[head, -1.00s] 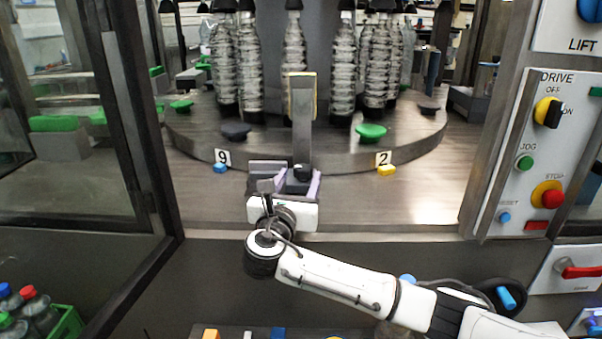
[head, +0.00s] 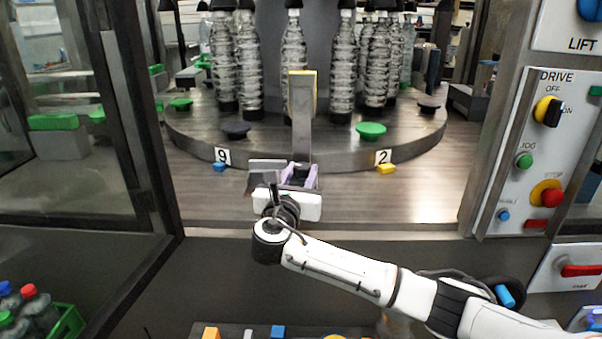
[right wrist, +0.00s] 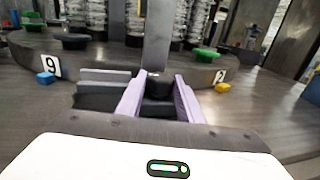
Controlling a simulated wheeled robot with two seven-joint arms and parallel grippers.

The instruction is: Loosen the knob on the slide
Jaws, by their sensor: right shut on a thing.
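The slide's grey upright plate (head: 301,125) with a yellow edge stands in front of the round bottle table; it also shows in the right wrist view (right wrist: 157,40). A dark knob (right wrist: 158,88) sits at the foot of this plate. My right gripper (head: 302,172) is at the knob, its purple fingers on either side; the right wrist view shows both fingers (right wrist: 160,95) shut on it. The lower part of the knob is hidden by the fingers and hand. A grey block (head: 266,164) lies just left of the fingers. My left gripper is not in view.
The round table (head: 340,155) carries several clear bottles, with tags 9 (head: 222,156) and 2 (head: 383,157) at its rim. A control panel (head: 520,150) stands at the right. A glass door (head: 75,150) is at the left.

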